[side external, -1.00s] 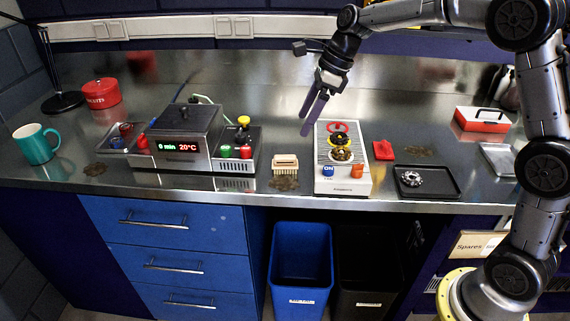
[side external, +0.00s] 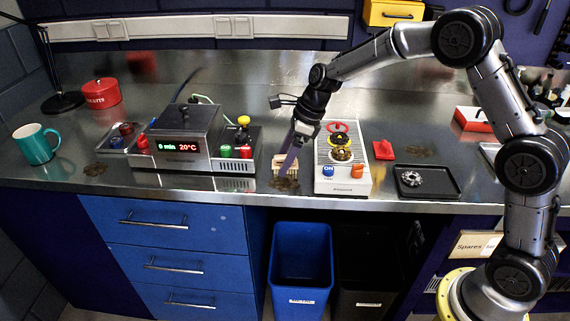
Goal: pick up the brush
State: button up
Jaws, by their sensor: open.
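The brush (side external: 279,167) is a small cream block with a brownish lower part. It lies near the bench's front edge, between the grey heater box and the white button panel. My gripper (side external: 286,168) points down at the brush, and its purple fingers cover the right part of it in the side external view. The jaws are open. Whether the fingers touch the brush or straddle it cannot be told from this angle.
The white button panel (side external: 343,182) stands close to the right of my gripper. The heater box (side external: 185,148) with its control box (side external: 238,158) stands to the left. A black tray (side external: 440,183) with a round metal part and a red block (side external: 383,150) lie farther right.

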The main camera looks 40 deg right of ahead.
grip_shut()
dwell(0.4)
jog(key=shift+r, duration=0.1)
